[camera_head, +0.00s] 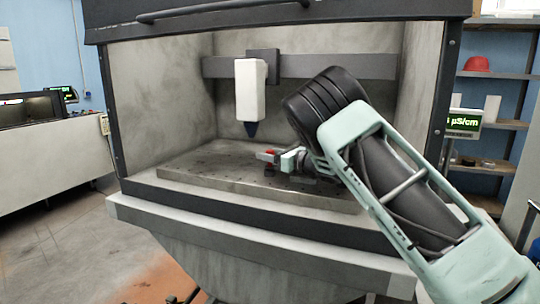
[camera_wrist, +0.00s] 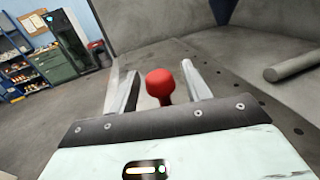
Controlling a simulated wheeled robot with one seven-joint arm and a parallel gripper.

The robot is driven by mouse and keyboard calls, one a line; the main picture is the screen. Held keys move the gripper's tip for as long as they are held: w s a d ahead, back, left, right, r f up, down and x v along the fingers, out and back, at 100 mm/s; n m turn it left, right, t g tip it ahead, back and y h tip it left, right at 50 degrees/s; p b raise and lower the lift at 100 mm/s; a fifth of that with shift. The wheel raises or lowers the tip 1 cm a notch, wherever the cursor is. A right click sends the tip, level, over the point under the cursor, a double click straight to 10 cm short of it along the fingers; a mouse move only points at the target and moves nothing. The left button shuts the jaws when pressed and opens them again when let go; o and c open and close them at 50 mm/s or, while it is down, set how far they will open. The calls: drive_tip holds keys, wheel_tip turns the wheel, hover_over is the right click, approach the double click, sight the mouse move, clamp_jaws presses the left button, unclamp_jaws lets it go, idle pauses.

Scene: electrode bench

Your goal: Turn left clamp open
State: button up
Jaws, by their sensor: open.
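The left clamp shows as a red knob or handle (camera_head: 267,155) on the grey bed plate (camera_head: 210,177) inside the machine enclosure. In the wrist view its round red knob (camera_wrist: 160,84) stands between the two fingers of my gripper (camera_wrist: 154,82). The fingers are spread with a gap on each side of the knob. In the head view my gripper (camera_head: 283,160) reaches in from the right, close to the red handle. The clamp's body and most of its base are hidden behind my gripper.
A white tool head (camera_head: 251,90) with a dark tip hangs above the plate, left of my arm. The enclosure has a side wall (camera_head: 415,90) at the right and a front ledge (camera_head: 250,235). A grey cylinder (camera_wrist: 292,66) lies at the right in the wrist view.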

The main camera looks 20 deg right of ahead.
drive_tip(key=b+v, duration=0.1)
drive_tip(key=v, duration=0.6)
drive_tip(key=shift+s+d+b, duration=0.1)
drive_tip(key=shift+s+b, duration=0.1)
drive_tip(key=shift+b, duration=0.15)
